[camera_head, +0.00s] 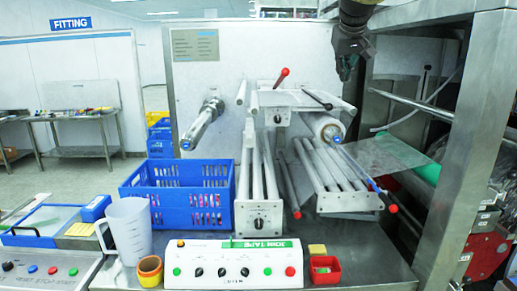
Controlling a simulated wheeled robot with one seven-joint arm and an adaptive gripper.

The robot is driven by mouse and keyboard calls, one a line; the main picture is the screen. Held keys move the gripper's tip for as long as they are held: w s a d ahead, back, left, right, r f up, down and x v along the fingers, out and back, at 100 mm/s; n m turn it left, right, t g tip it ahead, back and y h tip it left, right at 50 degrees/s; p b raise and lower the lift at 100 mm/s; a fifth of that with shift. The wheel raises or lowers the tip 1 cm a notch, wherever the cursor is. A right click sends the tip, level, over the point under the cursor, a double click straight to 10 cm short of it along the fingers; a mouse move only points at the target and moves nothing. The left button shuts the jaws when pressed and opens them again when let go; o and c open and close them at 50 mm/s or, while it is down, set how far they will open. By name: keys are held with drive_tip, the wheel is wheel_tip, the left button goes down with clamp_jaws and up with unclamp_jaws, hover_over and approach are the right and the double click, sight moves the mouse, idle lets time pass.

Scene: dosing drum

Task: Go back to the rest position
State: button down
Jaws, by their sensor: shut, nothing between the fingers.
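My gripper (347,72) is at the top right of the head view, pointing down beside the white back panel (210,100). It is dark and its fingers are shut with nothing between them. It hangs in the air above the roller machine (262,165) and touches nothing that I can see. My arm comes down from the top edge; the rest of it is out of view.
A steel frame post (470,140) stands close to the right of my gripper. A red-tipped lever (282,77) is to its lower left. Below are a blue crate (150,185), a white jug (128,230), a control box (234,264) and a red tray (326,270).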

wheel_tip(320, 180, down, 32)
drive_tip(key=w+d+g, duration=0.1)
drive_tip(key=w+g, duration=0.1)
drive_tip(key=w, duration=0.1)
drive_tip(key=shift+g+y, duration=0.4)
drive_tip(key=shift+g, duration=0.5)
drive_tip(key=s+f, duration=0.3)
drive_tip(key=f, duration=0.6)
drive_tip(key=s+f, duration=0.4)
drive_tip(key=f, duration=0.5)
drive_tip(key=s+f, duration=0.3)
drive_tip(key=f, duration=0.5)
drive_tip(key=shift+s+d+f, duration=0.1)
drive_tip(key=shift+s+f, duration=0.25)
drive_tip(key=shift+f, duration=0.05)
drive_tip(key=s+f+m+g, duration=0.1)
drive_tip(key=s+f+g, duration=0.1)
drive_tip(key=s+f, duration=1.85)
drive_tip(key=s+a+f+b, duration=0.1)
drive_tip(key=s+f, duration=0.2)
drive_tip(key=s, duration=0.6)
drive_tip(key=s+f+g+b, duration=0.1)
drive_tip(key=s+f, duration=0.3)
drive_tip(key=s, duration=0.6)
drive_tip(key=s+a+f+g+b, duration=0.1)
drive_tip(key=s+f, duration=0.3)
drive_tip(key=s, duration=0.5)
drive_tip(key=shift+s+a+m+y+b, duration=0.3)
drive_tip(key=shift+y+b, duration=0.1)
drive_tip(key=shift+b, duration=0.15)
